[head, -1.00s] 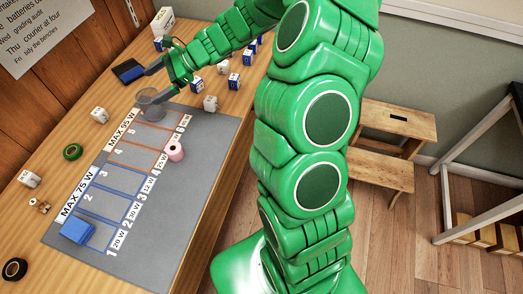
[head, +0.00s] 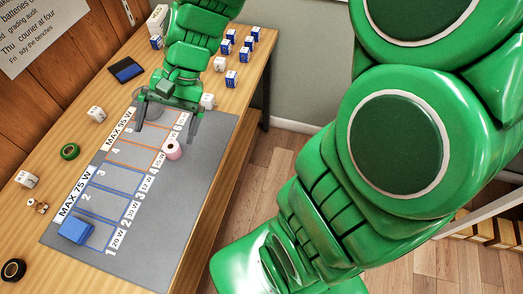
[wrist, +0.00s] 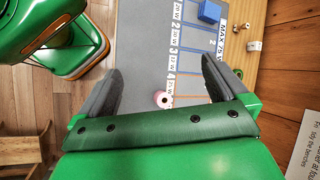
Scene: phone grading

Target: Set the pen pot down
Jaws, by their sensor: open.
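The pen pot (head: 153,108), a grey see-through cup, stands at the far end of the grey mat in the head view, partly hidden by my gripper. My gripper (head: 165,134) is open, its fingers spread and pointing down toward the mat near the pot. In the wrist view my gripper (wrist: 160,65) has nothing between its fingertips, and the pot does not show there. I cannot tell whether a finger touches the pot.
The numbered mat (head: 190,200) holds a pink roll (head: 172,149) and a blue block (head: 76,230). White and blue boxes (head: 231,78) and a dark blue pad (head: 126,69) lie toward the far end. A green tape roll (head: 69,152) lies left of the mat.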

